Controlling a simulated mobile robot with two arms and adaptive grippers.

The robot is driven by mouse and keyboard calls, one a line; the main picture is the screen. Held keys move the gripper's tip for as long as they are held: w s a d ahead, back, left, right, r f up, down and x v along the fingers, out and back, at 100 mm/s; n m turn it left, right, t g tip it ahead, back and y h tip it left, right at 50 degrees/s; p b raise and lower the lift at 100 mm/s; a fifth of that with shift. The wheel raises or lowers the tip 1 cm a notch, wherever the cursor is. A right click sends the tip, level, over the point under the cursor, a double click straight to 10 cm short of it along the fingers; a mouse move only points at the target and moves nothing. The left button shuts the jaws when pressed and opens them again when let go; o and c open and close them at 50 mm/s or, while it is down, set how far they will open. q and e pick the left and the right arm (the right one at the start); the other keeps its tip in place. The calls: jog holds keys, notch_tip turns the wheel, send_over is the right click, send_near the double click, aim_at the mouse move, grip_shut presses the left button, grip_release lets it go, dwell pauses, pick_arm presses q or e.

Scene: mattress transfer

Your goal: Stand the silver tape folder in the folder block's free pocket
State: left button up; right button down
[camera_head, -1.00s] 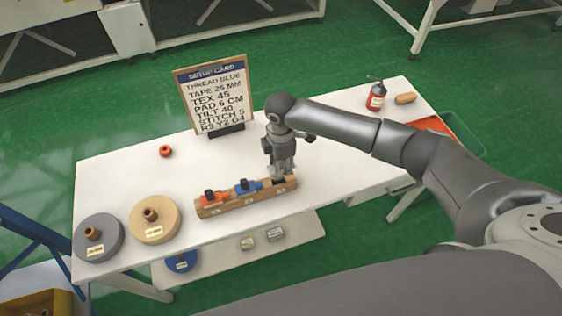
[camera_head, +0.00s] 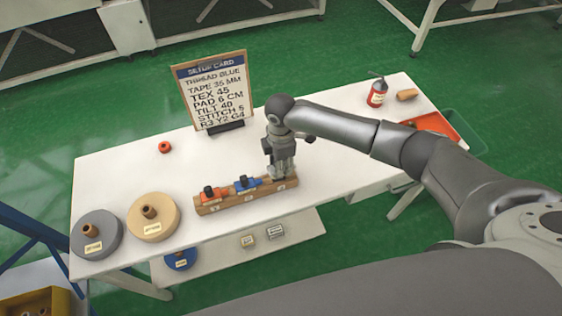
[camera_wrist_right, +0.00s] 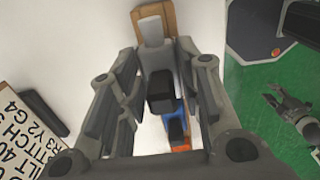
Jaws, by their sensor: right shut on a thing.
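The wooden folder block (camera_head: 246,200) lies near the table's front edge. An orange-red folder (camera_head: 211,195) stands in its left pocket and a blue folder (camera_head: 246,184) in the middle one. My right gripper (camera_head: 281,175) is low over the block's right end, pointing down. It is shut on the silver tape folder, seen in the right wrist view as a pale grey plate (camera_wrist_right: 152,28) with a black knob (camera_wrist_right: 160,92) between the fingers. The folder's lower end is hidden, so its depth in the pocket is unclear. My left gripper (camera_wrist_right: 284,105) shows small in the wrist view, fingers apart, empty.
A setup card (camera_head: 213,90) stands behind the block. A grey roll (camera_head: 97,232) and a tan roll (camera_head: 153,217) lie left of it. A small red ring (camera_head: 165,147) lies at the back left.

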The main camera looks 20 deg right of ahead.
jog(key=shift+f+b, duration=0.95)
jog(key=shift+f, duration=0.75)
jog(key=c, duration=0.9)
grip_release()
jog(key=shift+c, duration=0.2)
notch_tip(320, 180, up, 12)
jog(key=shift+r, duration=0.1)
